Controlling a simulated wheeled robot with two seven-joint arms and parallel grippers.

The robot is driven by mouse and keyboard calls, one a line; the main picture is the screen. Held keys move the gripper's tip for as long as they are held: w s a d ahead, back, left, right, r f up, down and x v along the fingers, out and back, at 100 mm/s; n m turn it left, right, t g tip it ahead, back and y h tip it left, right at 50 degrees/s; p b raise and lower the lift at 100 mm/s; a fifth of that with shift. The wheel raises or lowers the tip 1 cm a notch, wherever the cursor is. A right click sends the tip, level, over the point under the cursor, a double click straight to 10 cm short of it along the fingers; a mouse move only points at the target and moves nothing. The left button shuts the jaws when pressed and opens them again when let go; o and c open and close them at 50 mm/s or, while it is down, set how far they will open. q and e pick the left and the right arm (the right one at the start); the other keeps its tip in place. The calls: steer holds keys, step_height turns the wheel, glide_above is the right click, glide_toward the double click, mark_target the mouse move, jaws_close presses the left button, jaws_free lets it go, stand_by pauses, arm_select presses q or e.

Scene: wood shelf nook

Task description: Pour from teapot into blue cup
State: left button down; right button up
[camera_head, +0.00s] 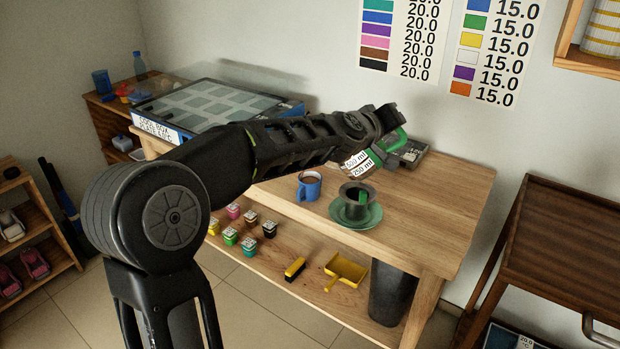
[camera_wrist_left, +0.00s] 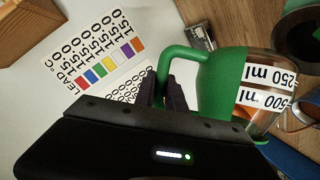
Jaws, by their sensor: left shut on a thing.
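My left gripper (camera_head: 386,121) is shut on the green handle of the teapot, held above the table. The teapot (camera_head: 363,162) has white 250 ml and 500 ml labels and is partly hidden by my arm in the head view. In the left wrist view, my left gripper (camera_wrist_left: 160,92) grips the handle, and the teapot (camera_wrist_left: 212,88) shows green with a clear body. The blue cup (camera_head: 309,189) stands upright on the table, below and left of the teapot, with something brown inside. No stream of liquid is visible. My right gripper is not in view.
A dark green cup-like vessel (camera_head: 356,194) stands on a green saucer (camera_head: 342,219) right of the blue cup. A cool box (camera_head: 215,108) sits at the table's left. A grey device (camera_head: 410,152) lies behind the teapot. The table's right end is clear.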

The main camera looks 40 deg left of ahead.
arm_select(q)
steer(key=d+p, duration=0.1)
steer(key=p, duration=0.1)
steer(key=d+m+p, duration=0.1)
steer(key=p, duration=0.2)
steer(key=w+d+p, duration=0.1)
steer(key=p, duration=0.2)
steer(key=shift+d+r+m+g+y, duration=0.2)
steer(key=shift+r+m+g+y, duration=0.1)
steer(key=shift+r+y, duration=0.1)
steer(key=shift+w+d+f, duration=0.1)
steer(key=shift+f, duration=0.65)
steer(key=shift+r, duration=0.1)
steer(key=w+d+f+m+g+y+p, duration=0.1)
steer(key=d+f+p, duration=0.5)
steer(key=p, duration=0.6)
steer(key=shift+w+d+f+m+y+p, duration=0.35)
steer(key=shift+m+y, duration=0.75)
steer(key=shift+m, duration=0.7)
steer(key=shift+w+a, duration=0.1)
steer(key=shift+a, duration=0.1)
